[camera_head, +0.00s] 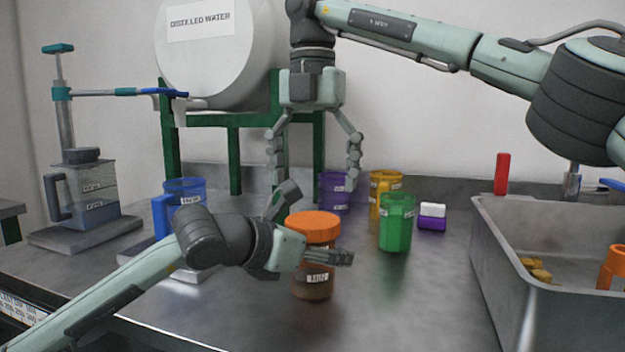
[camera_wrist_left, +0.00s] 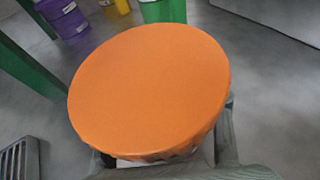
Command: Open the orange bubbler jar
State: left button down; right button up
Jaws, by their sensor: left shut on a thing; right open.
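The bubbler jar (camera_head: 313,284) stands upright on the metal table, with a brown body, a white label and an orange lid (camera_head: 316,226) on top. In the left wrist view the orange lid (camera_wrist_left: 150,90) fills the middle, close to the camera. My left gripper (camera_head: 318,240) comes in from the left and is shut on the jar, its fingers around it just below the lid. Part of the jar is hidden behind the fingers. My right gripper (camera_head: 315,165) hangs from above, pointing down, open and empty, above and behind the jar.
A green mug (camera_head: 397,222), a yellow mug (camera_head: 381,200) and a purple mug (camera_head: 333,190) stand behind the jar. A blue mug (camera_head: 185,188) is at the left. A metal sink (camera_head: 545,290) is at the right. A green stand holds a white water tank (camera_head: 215,60) behind.

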aim_at(313, 219)
jog(key=r+m, duration=0.2)
jog(key=m, duration=0.1)
jog(key=shift+m, duration=0.4)
notch_tip(313, 219, down, 8)
jog(key=shift+r, duration=0.15)
jog(key=c, duration=1.2)
jog(key=n, duration=0.6)
jog(key=shift+n, duration=0.4)
jog(key=shift+c, duration=0.2)
